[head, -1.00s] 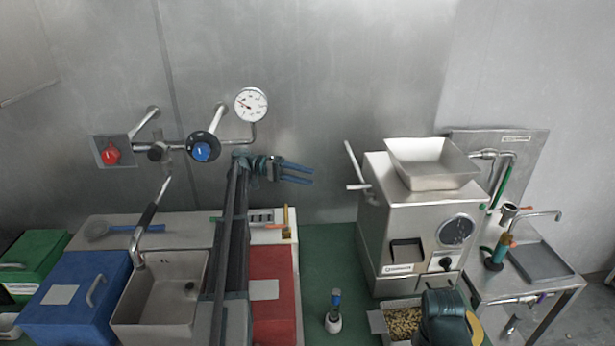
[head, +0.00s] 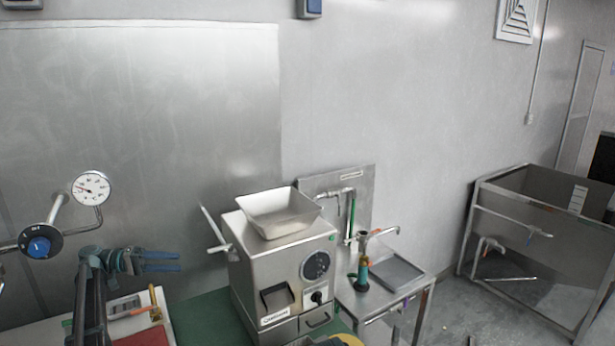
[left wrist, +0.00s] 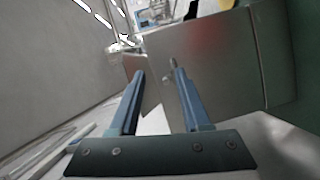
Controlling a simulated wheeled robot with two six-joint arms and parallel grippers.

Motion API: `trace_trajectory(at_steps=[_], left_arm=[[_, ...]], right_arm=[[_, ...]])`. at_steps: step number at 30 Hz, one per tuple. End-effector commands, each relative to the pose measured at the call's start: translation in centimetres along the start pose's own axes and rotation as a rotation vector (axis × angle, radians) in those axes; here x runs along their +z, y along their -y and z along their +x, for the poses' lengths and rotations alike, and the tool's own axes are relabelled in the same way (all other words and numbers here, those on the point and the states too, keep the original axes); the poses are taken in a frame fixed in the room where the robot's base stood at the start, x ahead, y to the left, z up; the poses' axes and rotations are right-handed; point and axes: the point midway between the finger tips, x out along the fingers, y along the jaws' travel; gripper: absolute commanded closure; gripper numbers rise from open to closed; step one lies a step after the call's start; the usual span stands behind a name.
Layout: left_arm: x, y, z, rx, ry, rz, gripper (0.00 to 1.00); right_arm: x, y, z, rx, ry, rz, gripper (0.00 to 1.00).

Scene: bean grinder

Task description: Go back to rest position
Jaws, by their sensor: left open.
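My left gripper (head: 162,261) is raised at the lower left of the head view, left of the grinder and in front of the steel wall panel. Its blue fingers are apart with nothing between them. The left wrist view also shows the two open fingers (left wrist: 158,78), pointing toward the grinder's metal side (left wrist: 215,65). The steel bean grinder (head: 270,262) stands on the green surface (head: 205,312), with a square hopper (head: 280,212) on top. My right gripper does not show.
A pressure gauge (head: 91,188) and a blue-knobbed valve (head: 39,246) are on the wall at left. A steel side table (head: 400,293) with a green-handled tool (head: 363,275) stands right of the grinder. A large steel sink (head: 540,240) is at far right, with open floor before it.

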Motion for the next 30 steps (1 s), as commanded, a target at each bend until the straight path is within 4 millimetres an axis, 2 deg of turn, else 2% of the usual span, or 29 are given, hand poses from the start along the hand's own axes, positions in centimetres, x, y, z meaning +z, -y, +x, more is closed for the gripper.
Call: trace_trajectory(at_steps=[10,17,20,23,24,27,30], left_arm=[[2.6,1.8,5.3,-0.124,0.035,-0.064,0.53],[6.9,4.4,11.6,-0.307,0.079,-0.131,0.53],[10.1,6.1,15.0,-0.435,0.106,-0.163,0.53],[15.3,8.2,18.8,-0.626,0.14,-0.183,0.53],[17.7,9.1,20.1,-0.718,0.153,-0.183,0.53],[22.6,11.0,21.6,-0.932,0.172,-0.161,0.53],[26.4,12.1,21.8,-1.111,0.181,-0.116,0.53]], right_arm=[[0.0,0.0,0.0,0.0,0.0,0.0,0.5],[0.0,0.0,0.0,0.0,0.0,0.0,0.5],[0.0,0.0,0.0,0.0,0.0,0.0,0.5],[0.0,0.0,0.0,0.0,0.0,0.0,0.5],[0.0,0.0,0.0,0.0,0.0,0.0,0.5],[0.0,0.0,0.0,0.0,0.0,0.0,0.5],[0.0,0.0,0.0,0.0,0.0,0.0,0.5]])
